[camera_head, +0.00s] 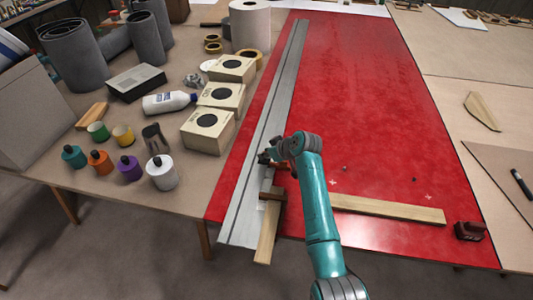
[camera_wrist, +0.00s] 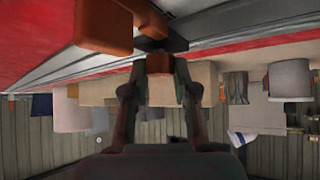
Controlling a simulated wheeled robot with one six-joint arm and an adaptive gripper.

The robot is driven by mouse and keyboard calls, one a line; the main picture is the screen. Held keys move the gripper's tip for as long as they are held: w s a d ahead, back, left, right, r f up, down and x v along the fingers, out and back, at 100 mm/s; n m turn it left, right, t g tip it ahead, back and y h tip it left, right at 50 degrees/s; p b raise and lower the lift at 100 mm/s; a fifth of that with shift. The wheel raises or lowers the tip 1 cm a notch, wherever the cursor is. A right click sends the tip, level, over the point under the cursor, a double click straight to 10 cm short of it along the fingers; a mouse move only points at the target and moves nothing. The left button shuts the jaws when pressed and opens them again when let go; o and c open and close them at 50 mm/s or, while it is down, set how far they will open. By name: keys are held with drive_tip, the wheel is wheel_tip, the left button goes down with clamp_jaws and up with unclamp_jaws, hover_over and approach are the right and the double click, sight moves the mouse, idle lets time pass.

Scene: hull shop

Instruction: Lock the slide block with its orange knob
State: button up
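A long pale metal rail (camera_head: 285,92) runs along the left edge of the red panel (camera_head: 365,90). A reddish-brown block (camera_head: 272,193) sits at its near end, and a larger orange-brown piece (camera_wrist: 105,25) shows in the wrist view. My gripper (camera_head: 266,156) is low over the rail, just beyond that block. In the wrist view a small orange part, seemingly the knob (camera_wrist: 160,66), lies between my fingertips (camera_wrist: 164,70). The fingertips are apart with it between them; whether they press on it is unclear. My arm hides part of the block area.
A wooden batten (camera_head: 268,240) sticks out past the near edge below the block. Another batten (camera_head: 388,208) lies right of my arm, with a dark red clamp-like piece (camera_head: 470,231) nearby. Boxes (camera_head: 208,130) and bottles (camera_head: 162,172) crowd the left table. The panel's far part is clear.

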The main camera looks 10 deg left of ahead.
clamp_jaws()
drive_tip(key=m+t+h, duration=0.2)
drive_tip(key=m, duration=0.1)
drive_tip(key=shift+s+a+m, duration=0.15)
drive_tip(key=shift+a+m, duration=0.05)
drive_tip(key=shift+m, duration=0.1)
drive_tip(key=m+h, duration=0.1)
drive_tip(key=m, duration=0.1)
drive_tip(key=m+t+h, duration=0.1)
drive_tip(key=m+h, duration=0.1)
drive_tip(key=shift+a+t, duration=0.2)
drive_tip(key=shift+t, duration=0.1)
drive_tip(key=m+h, duration=0.1)
drive_tip(key=m, duration=0.1)
drive_tip(key=m+h, duration=0.2)
drive_tip(key=m, duration=0.1)
drive_tip(key=shift+a+h, duration=0.15)
drive_tip(key=shift+h, duration=0.15)
drive_tip(key=m+g+h, duration=0.1)
drive_tip(key=m+h, duration=0.2)
drive_tip(key=m, duration=0.2)
drive_tip(key=shift+a+h, duration=0.1)
drive_tip(key=shift+h, duration=0.3)
drive_tip(key=shift+g, duration=0.3)
